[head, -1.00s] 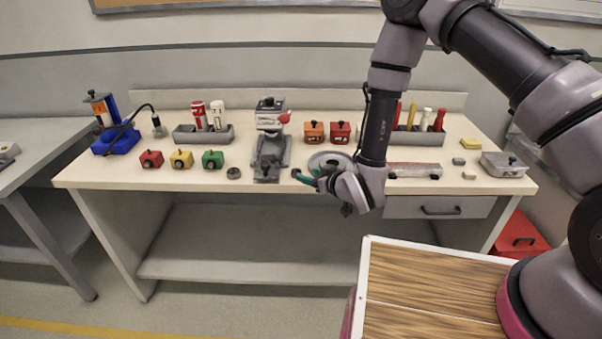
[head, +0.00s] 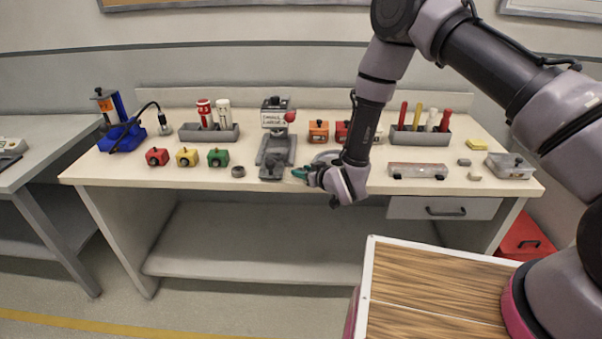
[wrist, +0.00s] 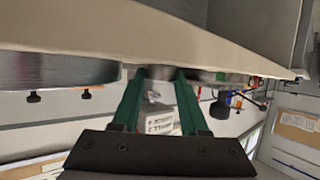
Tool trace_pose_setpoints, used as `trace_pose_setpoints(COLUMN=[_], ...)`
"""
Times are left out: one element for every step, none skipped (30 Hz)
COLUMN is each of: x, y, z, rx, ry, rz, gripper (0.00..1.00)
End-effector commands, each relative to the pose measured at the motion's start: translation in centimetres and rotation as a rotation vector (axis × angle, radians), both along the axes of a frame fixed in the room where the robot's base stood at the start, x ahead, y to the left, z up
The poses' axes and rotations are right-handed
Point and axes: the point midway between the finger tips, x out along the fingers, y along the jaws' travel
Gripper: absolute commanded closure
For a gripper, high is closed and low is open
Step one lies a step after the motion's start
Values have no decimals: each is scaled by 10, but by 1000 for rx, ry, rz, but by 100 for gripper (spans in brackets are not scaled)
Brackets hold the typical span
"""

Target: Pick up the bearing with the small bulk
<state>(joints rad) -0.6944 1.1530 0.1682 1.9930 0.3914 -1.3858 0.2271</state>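A small dark ring-shaped bearing (head: 238,171) lies flat near the front edge of the bench, left of the grey press (head: 274,150). A larger, flat silvery round part (head: 325,158) lies behind my gripper, partly hidden by my arm. My gripper (head: 299,174) has green fingers and points left, low over the front of the bench, right of the press and apart from the small bearing. The wrist view is upside down; my gripper (wrist: 160,72) shows two parted fingers. A grey metal shape shows between the tips; I cannot tell whether they touch it.
Red (head: 157,156), yellow (head: 187,156) and green (head: 218,157) boxes stand left. A blue device (head: 121,135) is farther left. A grey bin (head: 209,132) holds cylinders; another bin (head: 420,137) holds tools. Orange and red boxes stand behind my arm.

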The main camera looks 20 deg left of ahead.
Motion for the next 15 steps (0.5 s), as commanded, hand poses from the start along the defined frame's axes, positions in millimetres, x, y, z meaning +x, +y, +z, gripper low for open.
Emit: trace_pose_setpoints(x=[0, 0, 0, 0, 0, 0, 0, 0, 0, 0, 0, 0, 0, 0, 0], y=[0, 0, 0, 0, 0, 0, 0, 0, 0, 0, 0, 0, 0, 0, 0], z=[0, 0, 0, 0, 0, 0, 0, 0, 1, 1, 2, 5, 7, 9, 13], rx=[0, 0, 1, 1, 1, 1, 1, 1, 1, 1, 1, 1, 1, 1, 2], ry=[0, 0, -1, -1, -1, -1, -1, -1, -1, -1, -1, -1, -1, 0, -1], rz=[0, 0, 0, 0, 0, 0, 0, 0, 0, 0, 0, 0, 0, 0, 0], gripper=[94, 100, 100, 100, 100, 100, 100, 100, 100, 100, 100, 100, 100, 100, 100])
